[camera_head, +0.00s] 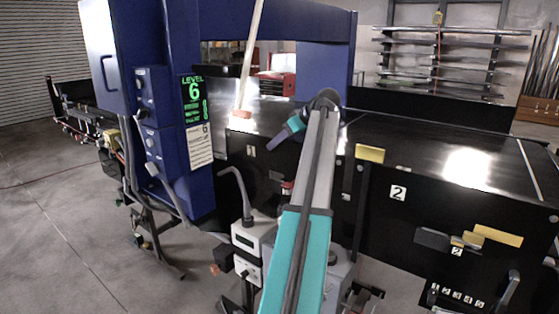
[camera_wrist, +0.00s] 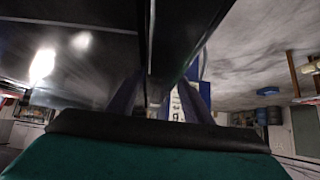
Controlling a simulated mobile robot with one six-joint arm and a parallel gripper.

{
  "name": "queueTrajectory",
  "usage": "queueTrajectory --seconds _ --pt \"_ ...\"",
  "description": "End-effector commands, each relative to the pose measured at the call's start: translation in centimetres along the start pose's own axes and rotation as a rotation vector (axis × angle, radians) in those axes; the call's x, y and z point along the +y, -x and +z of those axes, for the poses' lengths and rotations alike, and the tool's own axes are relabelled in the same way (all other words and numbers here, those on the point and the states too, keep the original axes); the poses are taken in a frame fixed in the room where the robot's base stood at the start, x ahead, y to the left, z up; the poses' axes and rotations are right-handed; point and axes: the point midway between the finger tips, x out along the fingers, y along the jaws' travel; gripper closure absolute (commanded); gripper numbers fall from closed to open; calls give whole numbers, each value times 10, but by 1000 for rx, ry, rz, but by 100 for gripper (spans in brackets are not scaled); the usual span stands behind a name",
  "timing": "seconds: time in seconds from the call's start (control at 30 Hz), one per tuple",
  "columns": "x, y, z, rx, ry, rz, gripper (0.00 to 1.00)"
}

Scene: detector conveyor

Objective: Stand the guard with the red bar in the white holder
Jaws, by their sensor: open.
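My gripper (camera_head: 280,137) is at the front edge of the black conveyor, just right of the blue detector arch, partly hidden by my arm. In the wrist view my gripper (camera_wrist: 158,92) shows two dark blue fingers spread apart, with nothing clearly held between them. I cannot clearly make out a guard with a red bar. A small red part (camera_head: 287,188) shows low on the conveyor front, left of my arm; I cannot tell what it belongs to. I cannot identify the white holder with certainty.
The blue detector arch (camera_head: 325,70) spans the black conveyor (camera_head: 440,165). A white box (camera_head: 248,238) is below the conveyor, left of my arm. Yellow tabs (camera_head: 370,153) jut from the front.

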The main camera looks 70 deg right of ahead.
Motion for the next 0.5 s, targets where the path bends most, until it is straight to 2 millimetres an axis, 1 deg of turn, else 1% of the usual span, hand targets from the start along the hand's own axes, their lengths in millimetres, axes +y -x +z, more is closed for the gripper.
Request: queueTrajectory --seconds 0.17,0.2,0.47,0.5 --pt "0 0 0 0 0 0 54" --pt "0 0 0 0 -1 0 56" --pt "0 1 0 0 -1 1 100" --pt "1 1 0 0 -1 1 100"
